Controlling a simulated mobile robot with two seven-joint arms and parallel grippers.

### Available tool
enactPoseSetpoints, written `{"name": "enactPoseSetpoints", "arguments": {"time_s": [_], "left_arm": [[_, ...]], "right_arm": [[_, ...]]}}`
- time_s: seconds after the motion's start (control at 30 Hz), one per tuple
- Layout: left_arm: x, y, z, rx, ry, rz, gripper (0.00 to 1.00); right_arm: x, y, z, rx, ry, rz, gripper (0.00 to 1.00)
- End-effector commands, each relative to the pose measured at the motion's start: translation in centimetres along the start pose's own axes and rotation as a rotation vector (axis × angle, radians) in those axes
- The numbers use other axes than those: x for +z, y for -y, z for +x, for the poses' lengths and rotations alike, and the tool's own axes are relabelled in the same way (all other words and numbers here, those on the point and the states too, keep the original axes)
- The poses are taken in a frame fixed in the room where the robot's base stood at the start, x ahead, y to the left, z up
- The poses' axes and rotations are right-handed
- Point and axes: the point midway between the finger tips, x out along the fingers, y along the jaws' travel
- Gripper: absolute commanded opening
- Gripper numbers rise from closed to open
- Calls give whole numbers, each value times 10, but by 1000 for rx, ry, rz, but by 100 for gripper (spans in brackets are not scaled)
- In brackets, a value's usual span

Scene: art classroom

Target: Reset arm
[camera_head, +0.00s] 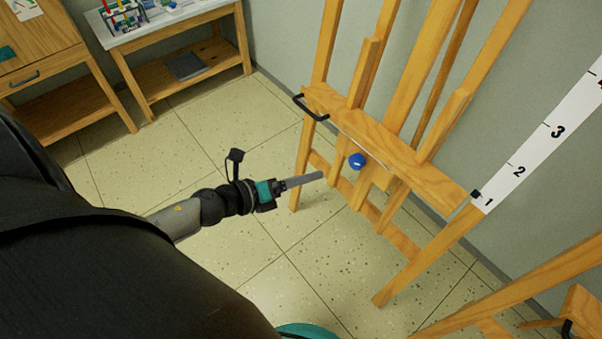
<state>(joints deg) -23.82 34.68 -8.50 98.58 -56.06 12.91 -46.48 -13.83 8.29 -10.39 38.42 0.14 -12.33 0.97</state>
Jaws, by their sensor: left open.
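My left gripper (308,180) is at the middle of the view, at the end of my dark arm that comes in from the left. It is open, and I see nothing held in it. Its finger points right, toward a wooden easel (395,150). In the picture its tip lies just left of the easel's lower parts; I cannot tell how far apart they are in depth. My right gripper is not in view.
The easel has a blue knob (357,160) and a black handle (311,107). A white numbered strip (535,145) is at the right. A table (165,32) and a wooden cabinet (38,45) stand at the back left. The tiled floor (150,170) between is clear.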

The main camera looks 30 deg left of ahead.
Motion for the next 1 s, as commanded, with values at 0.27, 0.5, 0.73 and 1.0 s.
{"name": "enactPoseSetpoints", "arguments": {"time_s": [0.27,0.5,0.73,1.0], "left_arm": [[0,0,0,0,0,0,81],[-6,-35,1,82,41,-192,81],[-58,-143,-14,350,213,-834,81],[-183,-233,-65,707,513,-1580,81]], "right_arm": [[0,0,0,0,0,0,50],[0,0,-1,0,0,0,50],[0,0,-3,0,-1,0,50],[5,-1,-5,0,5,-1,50]]}}
